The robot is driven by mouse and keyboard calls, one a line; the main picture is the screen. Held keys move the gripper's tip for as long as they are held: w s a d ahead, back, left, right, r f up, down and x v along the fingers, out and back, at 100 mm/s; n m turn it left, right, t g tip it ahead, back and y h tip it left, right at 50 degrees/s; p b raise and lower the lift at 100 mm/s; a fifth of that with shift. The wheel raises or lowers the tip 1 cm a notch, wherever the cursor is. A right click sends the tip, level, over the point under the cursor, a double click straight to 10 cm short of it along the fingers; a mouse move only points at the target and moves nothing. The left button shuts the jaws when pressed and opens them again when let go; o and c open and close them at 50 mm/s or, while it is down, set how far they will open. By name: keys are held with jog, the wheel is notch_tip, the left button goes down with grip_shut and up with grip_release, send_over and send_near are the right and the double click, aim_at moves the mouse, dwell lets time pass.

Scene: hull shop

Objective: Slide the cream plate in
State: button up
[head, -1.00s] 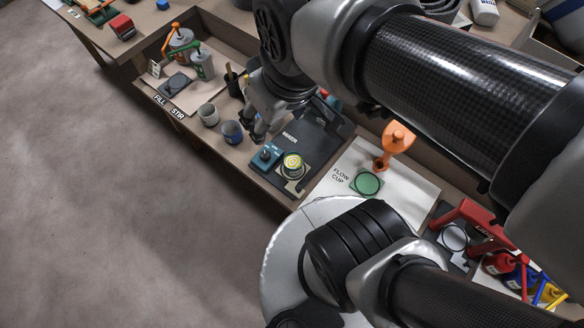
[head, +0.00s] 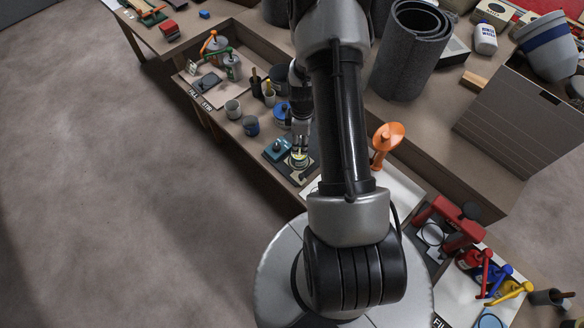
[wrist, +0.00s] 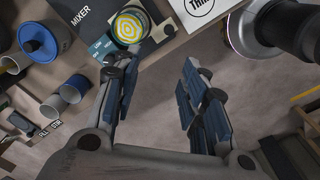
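I cannot pick out a cream plate for certain in either view. My gripper (wrist: 160,92) is open in the wrist view, with its two blue-padded fingers apart and only floor showing between them. In the head view my arm mostly hides the gripper, which is close to the mixer. The mixer station has a teal control box (head: 278,149) and a can with a yellow-ringed top (head: 299,158). The can also shows in the wrist view (wrist: 129,27), beyond the left fingertip and apart from it.
Two cups (head: 233,109) (head: 251,126) and a blue-lidded pot (wrist: 41,42) stand left of the mixer. A slatted brown panel (head: 525,115) stands behind. Open floor lies left.

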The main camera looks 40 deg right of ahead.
aim_at(301, 176)
jog(key=shift+n, duration=0.3)
jog(key=f+b, duration=0.1)
jog(key=f, duration=0.6)
jog(key=s+f+b, duration=0.1)
jog(key=f, duration=0.5)
jog(key=f+b, duration=0.1)
jog(key=f, duration=0.6)
jog(key=shift+s+a+f, duration=0.1)
jog(key=shift+s+f, duration=0.2)
grip_shut()
